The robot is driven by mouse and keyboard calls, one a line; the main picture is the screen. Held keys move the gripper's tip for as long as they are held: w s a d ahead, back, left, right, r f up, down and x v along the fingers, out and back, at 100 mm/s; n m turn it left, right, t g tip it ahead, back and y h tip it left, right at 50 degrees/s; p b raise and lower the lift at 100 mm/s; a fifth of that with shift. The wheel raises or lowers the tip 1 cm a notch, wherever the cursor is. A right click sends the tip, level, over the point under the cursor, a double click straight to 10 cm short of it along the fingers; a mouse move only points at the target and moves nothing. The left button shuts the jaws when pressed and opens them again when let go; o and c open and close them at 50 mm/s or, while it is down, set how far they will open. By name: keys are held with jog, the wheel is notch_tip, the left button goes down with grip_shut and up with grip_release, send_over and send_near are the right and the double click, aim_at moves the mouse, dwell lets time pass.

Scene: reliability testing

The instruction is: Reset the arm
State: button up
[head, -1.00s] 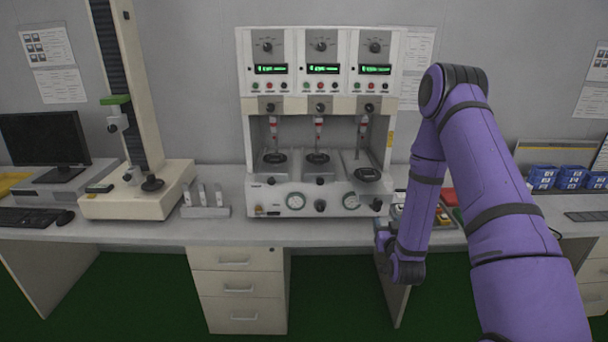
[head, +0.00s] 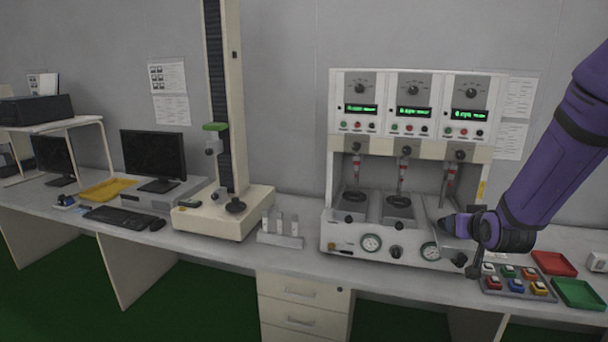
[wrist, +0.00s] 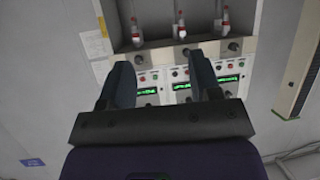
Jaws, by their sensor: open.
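My arm is purple and comes in from the right edge of the head view. My gripper (head: 446,224) is at its end, in front of the lower right part of the white three-station test machine (head: 487,88). In the wrist view my gripper (wrist: 160,72) shows two dark fingers spread apart with nothing between them. The test machine's green displays and hanging red-tipped probes show beyond the fingers, upside down. The machine's right station is partly hidden behind the gripper in the head view. I cannot tell the exact gap between gripper and machine.
A button panel (head: 518,286), a red tray (head: 554,263) and a green tray (head: 578,293) lie on the bench below and right of the gripper. A tall column tester (head: 223,218), a small rack (head: 280,240) and a monitor (head: 153,155) stand left.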

jog(key=s+a+r+g+y, duration=0.1)
jog(key=s+a+r+g, duration=0.3)
jog(key=s+r, duration=0.75)
jog(key=s+a+r+g, duration=0.1)
jog(key=s+a+r, duration=0.1)
jog(key=s, duration=0.8)
jog(key=s+a+r+n+g, duration=0.1)
jog(key=s+a+r+g, duration=0.1)
jog(key=s, duration=0.9)
jog(key=shift+s+a+r+y, duration=0.15)
jog(key=shift+a+r+y, duration=0.05)
jog(key=shift+r+y, duration=0.25)
